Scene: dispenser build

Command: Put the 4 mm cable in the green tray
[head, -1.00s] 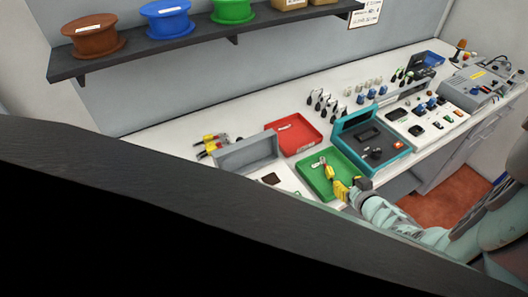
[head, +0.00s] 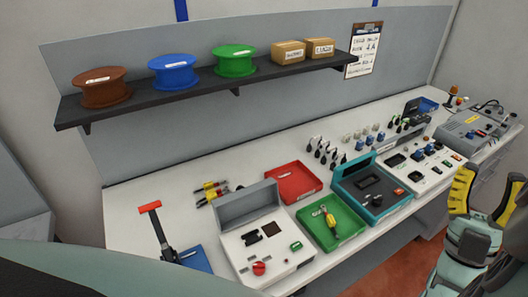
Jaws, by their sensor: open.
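The green tray (head: 350,222) sits on the bench near its front edge, between a grey-white device and a teal case. A small yellow item (head: 329,217) lies inside the tray, with a small pale label or piece beside it; it may be the 4 mm cable, but it is too small to be sure. My gripper (head: 491,174) is at the right edge of the view, in front of the bench and well to the right of the tray. Its yellow-and-black fingers point up, open, with nothing seen between them.
A red tray (head: 293,183) stands behind the green tray. The grey-white device (head: 264,245) is to its left, the teal case (head: 372,190) to its right. Yellow-handled tools (head: 212,192) and several hanging cables lie further back. A shelf (head: 220,85) with spools runs above.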

